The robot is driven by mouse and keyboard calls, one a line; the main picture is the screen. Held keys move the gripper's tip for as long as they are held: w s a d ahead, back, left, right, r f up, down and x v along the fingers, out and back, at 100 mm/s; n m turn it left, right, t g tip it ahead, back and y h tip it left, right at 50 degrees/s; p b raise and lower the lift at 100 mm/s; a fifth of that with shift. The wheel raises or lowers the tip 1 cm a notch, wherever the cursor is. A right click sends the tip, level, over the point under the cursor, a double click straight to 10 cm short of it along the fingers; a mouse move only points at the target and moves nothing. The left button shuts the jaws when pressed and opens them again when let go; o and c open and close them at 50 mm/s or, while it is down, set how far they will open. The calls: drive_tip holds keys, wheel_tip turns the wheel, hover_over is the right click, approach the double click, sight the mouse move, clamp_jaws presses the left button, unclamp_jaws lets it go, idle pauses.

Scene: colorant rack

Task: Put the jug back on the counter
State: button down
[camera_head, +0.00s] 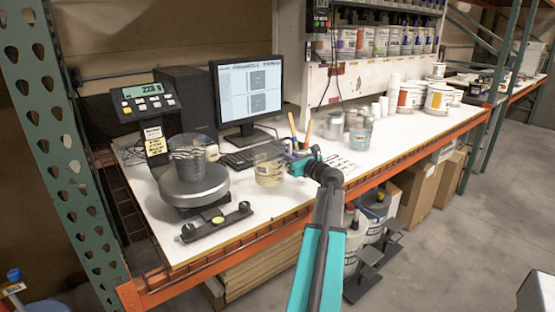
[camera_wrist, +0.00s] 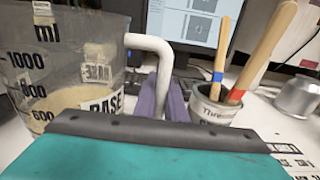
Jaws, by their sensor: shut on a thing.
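The jug (camera_head: 268,168) is clear, with a pale liquid low inside, and stands upright at the counter (camera_head: 235,215) right of the scale. I cannot tell whether its base touches the counter. In the wrist view the jug (camera_wrist: 60,65) fills the left side, with volume marks and a "BASE" label, and its white handle (camera_wrist: 150,42) reaches toward my gripper. My gripper (camera_head: 297,161) is shut on the handle from the right. Its purple fingers (camera_wrist: 165,100) show in the wrist view; the teal gripper body hides their lower part and the jug's base.
Behind are a keyboard and monitor (camera_head: 247,92). A can of stir sticks (camera_wrist: 213,103) is close to the right of the fingers. Cups and tubs stand further right. The front counter strip is mostly clear.

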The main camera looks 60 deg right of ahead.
drive_tip(key=x, duration=0.3)
drive_tip(key=shift+a+f, duration=0.1)
drive_tip(key=shift+a, duration=0.1)
drive_tip(key=shift+f+p, duration=0.45)
drive_tip(key=shift+f, duration=1.45)
drive_tip(key=c, duration=1.8)
unclamp_jaws()
drive_tip(key=shift+s+a, duration=0.25)
drive_tip(key=shift+s, duration=0.45)
drive_tip(key=b+v, duration=0.2)
drive_tip(key=v, duration=0.8)
drive_tip(key=shift+s+a, duration=0.15)
drive_tip(key=shift+s, duration=0.1)
